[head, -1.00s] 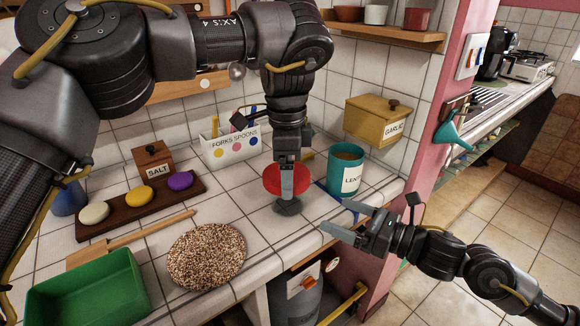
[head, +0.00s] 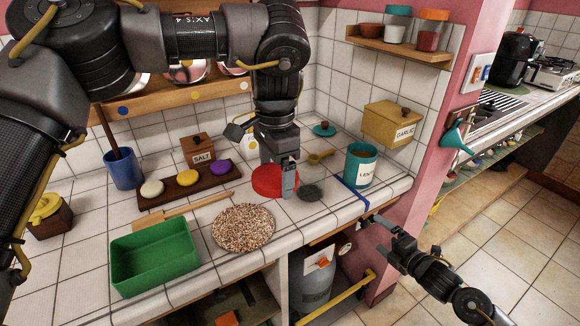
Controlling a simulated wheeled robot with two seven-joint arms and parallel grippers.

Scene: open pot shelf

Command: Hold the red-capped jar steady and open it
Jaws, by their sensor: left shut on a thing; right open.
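A jar with an orange-red cap (head: 435,15) stands upright on the wall shelf at the upper right. A flat, round red thing (head: 267,181) is at the counter, partly behind my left gripper (head: 288,194). My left gripper points down, shut, its fingers overlapping the right edge of this red thing; the contact itself is hidden. Whether the red thing touches the counter I cannot tell. My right gripper (head: 371,222) is open and empty at the counter's front right edge, low and well away from both the shelf jar and the red thing.
A dark disc (head: 311,193) lies right of my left gripper. A teal lentil canister (head: 359,166) stands open, its teal lid (head: 324,129) behind. A teal-capped jar (head: 396,24) shares the shelf (head: 398,47). A cork mat (head: 243,228) and green tray (head: 152,258) are at front left.

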